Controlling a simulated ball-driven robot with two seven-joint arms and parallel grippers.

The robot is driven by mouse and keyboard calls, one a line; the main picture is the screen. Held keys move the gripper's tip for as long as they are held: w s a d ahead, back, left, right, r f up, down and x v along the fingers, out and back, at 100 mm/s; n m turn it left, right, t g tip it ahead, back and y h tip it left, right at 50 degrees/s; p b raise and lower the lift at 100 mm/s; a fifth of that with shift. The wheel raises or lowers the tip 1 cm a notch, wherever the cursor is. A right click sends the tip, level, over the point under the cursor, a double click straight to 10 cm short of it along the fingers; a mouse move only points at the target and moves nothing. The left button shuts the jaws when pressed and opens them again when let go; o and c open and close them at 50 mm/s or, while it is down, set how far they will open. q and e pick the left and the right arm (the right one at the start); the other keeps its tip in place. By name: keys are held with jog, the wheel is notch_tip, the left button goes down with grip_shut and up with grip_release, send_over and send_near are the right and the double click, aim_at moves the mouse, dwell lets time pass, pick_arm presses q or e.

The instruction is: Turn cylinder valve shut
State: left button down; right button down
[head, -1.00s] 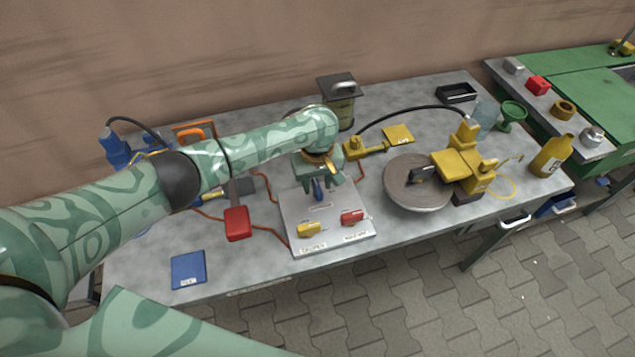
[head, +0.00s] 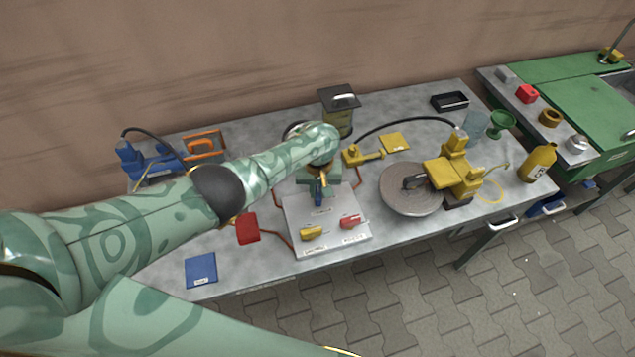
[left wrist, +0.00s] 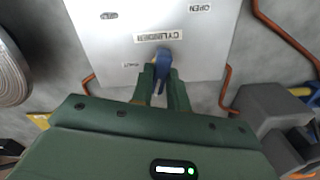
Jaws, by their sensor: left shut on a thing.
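A pale valve panel (head: 330,236) lies on the workbench. Its blue lever (head: 318,198) stands at the back part, with a yellow lever (head: 312,233) and a red lever (head: 350,222) nearer the front edge. My left gripper (head: 319,186) is over the panel, shut on the blue lever. In the left wrist view the blue lever (left wrist: 161,64) shows between the green fingers of my left gripper (left wrist: 164,88), beside a label reading CYLINDER (left wrist: 158,36). Another label there reads OPEN (left wrist: 200,8). The fingers hide part of the lever. My right gripper is not in view.
A round grey disc (head: 411,190) and a yellow device (head: 455,172) stand right of the panel. A red paddle (head: 248,228) and a blue pad (head: 201,269) lie to its left. A lantern-like canister (head: 339,112) stands behind.

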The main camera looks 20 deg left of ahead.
pick_arm(q)
jog(key=shift+m, duration=0.9)
jog(key=m, duration=0.4)
jog(key=shift+m, duration=0.3)
jog(key=m, duration=0.4)
jog(key=shift+m, duration=1.9)
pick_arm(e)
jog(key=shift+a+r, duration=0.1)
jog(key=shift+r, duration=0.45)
pick_arm(q)
jog(key=shift+d, duration=0.1)
jog(key=c, duration=1.4)
grip_release()
jog(key=shift+w, duration=0.1)
jog(key=shift+o, duration=0.2)
jog(key=shift+r+p, duration=0.1)
jog(key=shift+p, duration=0.2)
